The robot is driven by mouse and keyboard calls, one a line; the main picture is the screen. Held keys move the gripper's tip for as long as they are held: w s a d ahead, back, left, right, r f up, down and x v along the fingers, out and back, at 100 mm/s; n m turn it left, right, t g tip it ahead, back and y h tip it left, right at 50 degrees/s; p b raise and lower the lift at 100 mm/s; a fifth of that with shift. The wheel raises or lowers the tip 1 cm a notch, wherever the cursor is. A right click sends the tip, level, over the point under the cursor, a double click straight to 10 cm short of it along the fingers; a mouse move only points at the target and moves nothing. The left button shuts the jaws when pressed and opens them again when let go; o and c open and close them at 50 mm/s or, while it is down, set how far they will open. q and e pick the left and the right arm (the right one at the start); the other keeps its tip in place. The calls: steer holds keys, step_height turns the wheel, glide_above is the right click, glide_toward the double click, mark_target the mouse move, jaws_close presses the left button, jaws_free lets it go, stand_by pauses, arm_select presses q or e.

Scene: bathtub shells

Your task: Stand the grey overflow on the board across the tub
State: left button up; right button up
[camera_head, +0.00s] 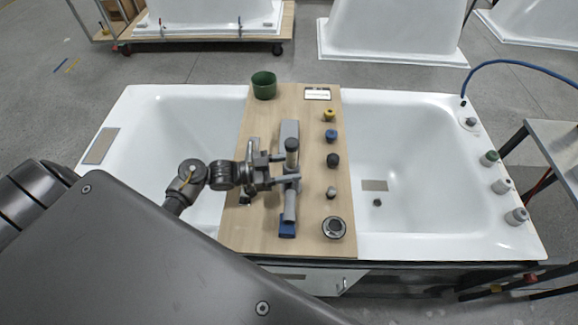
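A slim grey tube with a dark cap (290,205), which I take to be the grey overflow, is upright in the head view, over the middle of the wooden board (265,225). My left gripper (287,169) comes in from the left with its fingers around the tube, one in front and one behind, and appears shut on it. The tube's lower end overlaps a grey bar (290,128) with a blue end (287,229); whether it touches the bar or board is unclear. My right gripper is not in view.
The board spans the white tub (420,108). A green cup (264,85) stands at its far left corner. More fittings (502,186) sit on the right rim.

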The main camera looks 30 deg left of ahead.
arm_select(q)
steer(key=shift+o, duration=1.3)
steer(key=shift+r, duration=0.25)
steer(key=v, duration=1.2)
steer(key=shift+p, duration=0.45)
steer(key=shift+d, duration=0.1)
